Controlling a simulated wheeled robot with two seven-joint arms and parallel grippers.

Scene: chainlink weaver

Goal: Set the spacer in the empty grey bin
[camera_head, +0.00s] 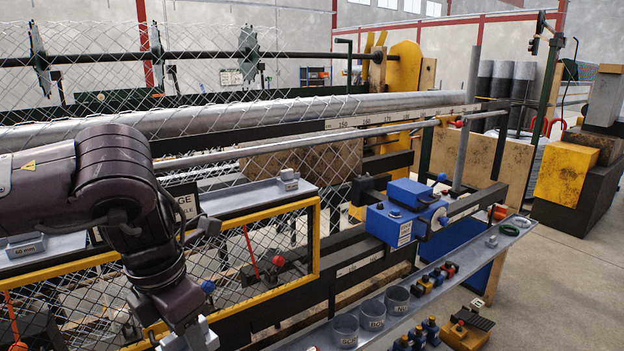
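My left arm comes in from the left and bends down. Its gripper (190,335) is at the bottom edge, left of the bins, and its fingertips are cut off, so I cannot tell whether it holds anything. Three round grey bins stand in a row on the grey shelf: a near one (345,333), a middle one (371,316) and a far one (397,301). They carry white labels. Their insides are too small to tell. I cannot identify the spacer for certain; a small grey block (288,181) sits on the upper ledge, and a grey piece marked 50 mm (25,246) lies at left.
A yellow-framed mesh guard (316,240) stands between my arm and the machine. A blue unit (405,215) sits on the rail. A green ring (509,230) lies at the shelf's far end.

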